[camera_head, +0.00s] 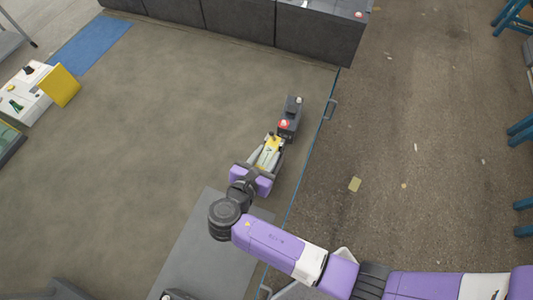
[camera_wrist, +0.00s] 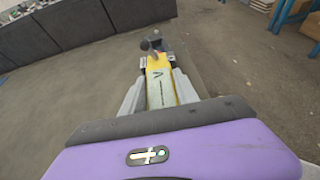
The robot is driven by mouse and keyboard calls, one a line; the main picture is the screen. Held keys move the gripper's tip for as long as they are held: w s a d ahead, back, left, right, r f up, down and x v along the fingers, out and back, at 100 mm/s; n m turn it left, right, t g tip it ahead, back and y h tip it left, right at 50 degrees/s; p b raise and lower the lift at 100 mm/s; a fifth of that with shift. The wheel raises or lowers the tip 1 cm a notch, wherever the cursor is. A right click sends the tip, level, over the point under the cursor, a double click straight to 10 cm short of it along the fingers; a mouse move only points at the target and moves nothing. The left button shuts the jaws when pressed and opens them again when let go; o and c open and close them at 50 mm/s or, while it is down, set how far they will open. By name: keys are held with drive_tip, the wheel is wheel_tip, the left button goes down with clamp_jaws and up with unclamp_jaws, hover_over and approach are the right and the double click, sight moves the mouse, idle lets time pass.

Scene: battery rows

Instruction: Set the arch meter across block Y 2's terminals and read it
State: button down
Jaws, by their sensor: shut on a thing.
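My gripper (camera_head: 266,155) is shut on the yellow arch meter, also seen in the wrist view (camera_wrist: 160,88), where a dark V mark shows on its face. Just beyond the meter is a single dark block (camera_head: 291,110) with a red-topped terminal and a pale one on its top. The meter's far end looks close to the red terminal. I cannot tell whether they touch. No label or reading is legible, so I cannot tell which block this is. In the wrist view the meter's far end overlaps small dark parts (camera_wrist: 155,45).
A row of large dark blocks (camera_head: 240,22) stands at the far edge. A white unit with a yellow panel (camera_head: 62,86) is at left, near a blue mat (camera_head: 88,44). Blue-legged furniture (camera_head: 522,130) stands at right. The floor between is mostly clear.

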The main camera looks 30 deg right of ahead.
drive_tip(key=shift+f, duration=0.2)
drive_tip(key=c, duration=0.8)
unclamp_jaws()
drive_tip(key=shift+c, duration=0.2)
drive_tip(key=shift+a, duration=0.1)
drive_tip(key=b+v, duration=0.1)
drive_tip(key=v, duration=0.6)
drive_tip(key=shift+s+a+r, duration=0.15)
drive_tip(key=shift+s+a, duration=0.05)
drive_tip(key=shift+a, duration=0.05)
drive_tip(key=shift+a, duration=0.1)
